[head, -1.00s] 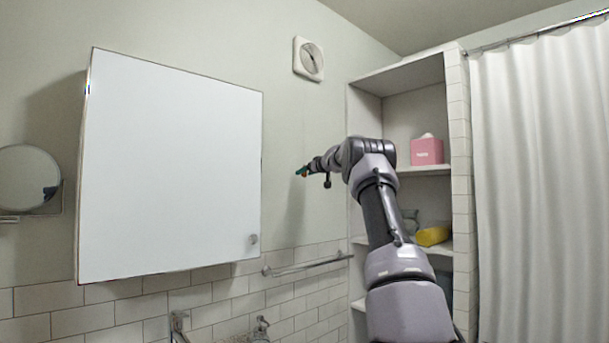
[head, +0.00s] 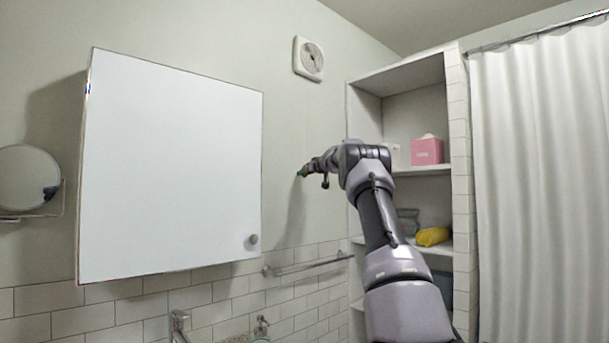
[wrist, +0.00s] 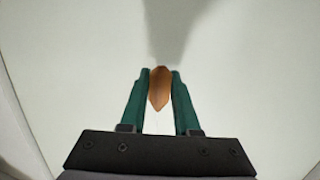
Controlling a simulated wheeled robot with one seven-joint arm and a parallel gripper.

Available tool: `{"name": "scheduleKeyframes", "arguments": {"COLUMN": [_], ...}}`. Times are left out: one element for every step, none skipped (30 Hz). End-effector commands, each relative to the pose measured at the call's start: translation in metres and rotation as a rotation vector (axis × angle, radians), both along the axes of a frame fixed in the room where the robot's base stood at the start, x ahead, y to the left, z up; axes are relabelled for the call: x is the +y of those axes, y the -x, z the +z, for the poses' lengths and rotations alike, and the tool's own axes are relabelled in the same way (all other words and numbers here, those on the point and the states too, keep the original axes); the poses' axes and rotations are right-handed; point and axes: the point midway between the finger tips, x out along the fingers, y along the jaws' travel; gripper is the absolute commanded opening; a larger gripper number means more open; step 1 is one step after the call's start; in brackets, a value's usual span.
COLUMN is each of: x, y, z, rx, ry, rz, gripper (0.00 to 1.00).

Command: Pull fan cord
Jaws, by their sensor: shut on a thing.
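The fan (head: 308,59) is a white square unit high on the wall, right of the mirrored cabinet. My gripper (head: 302,172) is below it, close to the wall, with green fingers. In the wrist view my gripper (wrist: 160,80) is shut on an orange-brown cord pull (wrist: 159,90), which sits between the two green fingertips and tapers downward. A faint thin line shows below the pull in the wrist view. The cord itself is too fine to make out clearly in the head view.
A mirrored cabinet (head: 170,165) stands out from the wall at left. A towel bar (head: 308,265) runs below my gripper. Shelves at right hold a pink box (head: 427,151) and a yellow towel (head: 433,236). A white curtain (head: 540,180) hangs far right.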

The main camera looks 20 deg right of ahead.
Motion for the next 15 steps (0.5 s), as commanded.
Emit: {"name": "scheduleKeyframes", "arguments": {"x": [-0.0001, -0.0001, -0.0002, -0.0002, -0.0003, -0.0004, -0.0005, -0.0005, -0.0006, -0.0006, -0.0007, -0.0008, -0.0010, -0.0011, -0.0011], "y": [0.0001, 0.0001, 0.0002, 0.0001, 0.0002, 0.0002, 0.0002, 0.0002, 0.0002, 0.0002, 0.0002, 0.0002, 0.0003, 0.0003, 0.0003], "z": [-0.0002, -0.0004, -0.0007, -0.0011, -0.0016, -0.0023, -0.0030, -0.0036, -0.0044, -0.0050, -0.0056, -0.0063, -0.0069, -0.0075, -0.0083], "rx": [0.000, 0.000, 0.000, 0.000, 0.000, 0.000, 0.000, 0.000, 0.000, 0.000, 0.000, 0.000, 0.000, 0.000, 0.001], "ry": [0.000, 0.000, 0.000, 0.000, 0.000, 0.000, 0.000, 0.000, 0.000, -0.001, -0.001, -0.001, -0.001, -0.001, -0.001], "rz": [0.000, 0.000, 0.000, 0.000, 0.000, 0.000, 0.000, 0.000, 0.000, 0.000, 0.000, 0.000, 0.000, -0.001, -0.001], "gripper": [0.00, 0.00, 0.00, 0.00, 0.00, 0.00, 0.00, 0.00, 0.00, 0.00, 0.00, 0.00, 0.00, 0.00, 0.00]}}
